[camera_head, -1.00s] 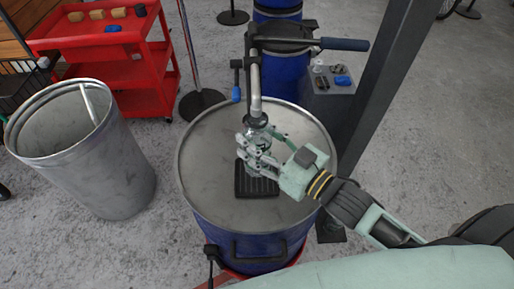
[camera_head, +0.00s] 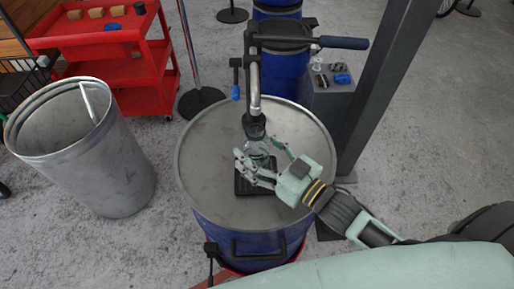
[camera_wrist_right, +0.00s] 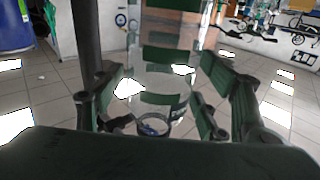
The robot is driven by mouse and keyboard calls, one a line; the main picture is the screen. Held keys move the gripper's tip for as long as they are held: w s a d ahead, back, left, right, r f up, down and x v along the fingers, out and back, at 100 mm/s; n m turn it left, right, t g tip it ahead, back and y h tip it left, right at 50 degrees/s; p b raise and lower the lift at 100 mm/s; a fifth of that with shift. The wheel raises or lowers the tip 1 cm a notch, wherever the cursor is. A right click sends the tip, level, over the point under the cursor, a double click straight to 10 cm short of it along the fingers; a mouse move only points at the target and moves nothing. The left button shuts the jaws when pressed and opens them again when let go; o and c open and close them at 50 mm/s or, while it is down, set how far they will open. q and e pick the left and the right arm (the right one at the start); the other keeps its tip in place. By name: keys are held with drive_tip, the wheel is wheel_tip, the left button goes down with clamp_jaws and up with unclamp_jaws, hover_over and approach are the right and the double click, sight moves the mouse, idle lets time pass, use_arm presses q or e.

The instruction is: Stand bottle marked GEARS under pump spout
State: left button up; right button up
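A clear glass bottle (camera_head: 258,152) is in my right gripper (camera_head: 258,150), over the black drip tray (camera_head: 241,186) on the drum top. It looks upright, just below the dark pump spout (camera_head: 254,126). In the right wrist view the clear bottle (camera_wrist_right: 163,75) fills the space between the fingers (camera_wrist_right: 163,85), whose tips lie close against its sides. Green bands show through or on it. No GEARS marking is readable. The bottle's base is partly hidden by a finger, so I cannot tell whether it touches the tray. My left gripper is not in view.
The pump stands on a blue drum with a grey lid (camera_head: 205,155); its lever (camera_head: 342,43) extends right. A dark post (camera_head: 375,85) rises to the right. A metal bin (camera_head: 95,165) and red cart (camera_head: 110,65) are at left. The lid is bare around the tray.

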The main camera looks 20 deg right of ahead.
drive_tip(key=shift+r, duration=0.15)
drive_tip(key=b+v, duration=0.1)
drive_tip(key=v, duration=1.1)
drive_tip(key=shift+b, duration=0.4)
